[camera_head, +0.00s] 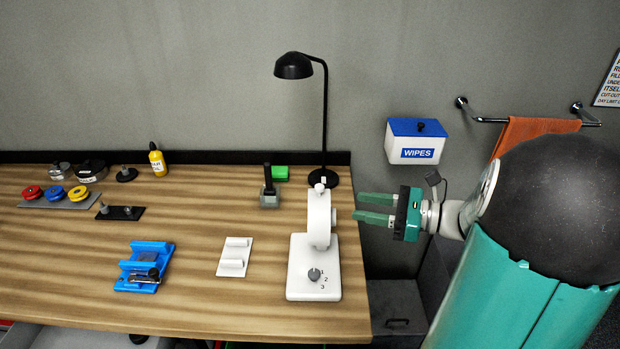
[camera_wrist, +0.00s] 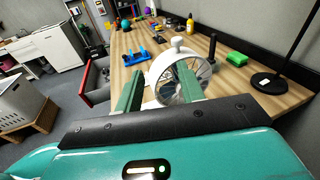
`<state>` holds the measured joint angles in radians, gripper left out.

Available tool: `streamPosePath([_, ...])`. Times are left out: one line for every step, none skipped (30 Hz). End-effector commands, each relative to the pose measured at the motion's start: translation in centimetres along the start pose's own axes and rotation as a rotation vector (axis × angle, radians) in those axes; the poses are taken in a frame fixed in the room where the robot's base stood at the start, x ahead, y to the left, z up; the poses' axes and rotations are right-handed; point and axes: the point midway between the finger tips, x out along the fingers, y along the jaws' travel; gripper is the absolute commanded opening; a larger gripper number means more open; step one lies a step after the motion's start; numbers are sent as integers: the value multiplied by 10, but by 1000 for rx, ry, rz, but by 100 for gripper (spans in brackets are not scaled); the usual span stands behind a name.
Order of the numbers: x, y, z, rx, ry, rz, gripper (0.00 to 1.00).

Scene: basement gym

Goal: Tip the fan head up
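A white desk fan stands near the right end of the wooden bench. Its round head (camera_head: 319,219) is seen edge-on in the head view, upright, with a small knob on top. Its white base (camera_head: 301,278) has a grey dial marked with numbers. My gripper (camera_head: 357,207) is to the right of the fan head, its two green fingers apart and pointing at it, with a small gap showing. In the wrist view the fan head (camera_wrist: 158,72) with its grille and top knob lies beyond the open fingers (camera_wrist: 160,82).
A black lamp (camera_head: 294,66) stands behind the fan. A white holder (camera_head: 235,257) and a blue stand (camera_head: 145,266) are left of it. A wipes box (camera_head: 414,142) and a towel rail with an orange towel (camera_head: 535,131) are on the wall. A green block (camera_head: 279,173) lies behind.

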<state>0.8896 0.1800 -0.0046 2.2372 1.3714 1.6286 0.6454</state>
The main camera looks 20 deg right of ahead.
Motion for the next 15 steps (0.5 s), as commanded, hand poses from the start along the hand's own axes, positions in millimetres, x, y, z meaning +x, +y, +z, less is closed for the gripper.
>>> streamPosePath([-10,-10,-2,33,-37,-39,39])
streamPosePath([-15,-14,-2,47,-54,-56,39])
streamPosePath([-18,-18,-3,60,-72,-73,39])
streamPosePath([-20,-20,-2,66,-80,-80,39])
streamPosePath([-21,-21,-2,69,-86,-85,39])
streamPosePath([-20,-22,-2,71,-91,-88,39])
streamPosePath([-18,-22,-1,72,-91,-89,39])
streamPosePath([-16,-22,-1,71,-91,-88,39])
streamPosePath([-11,-22,-1,70,-89,-86,39])
streamPosePath([-7,-22,0,70,-89,-85,39])
streamPosePath([-3,-23,0,70,-89,-84,39])
streamPosePath([4,-23,1,70,-89,-84,39])
streamPosePath([9,-23,1,70,-89,-84,39])
streamPosePath([15,-24,2,69,-88,-83,39])
streamPosePath([23,-25,2,69,-88,-83,39])
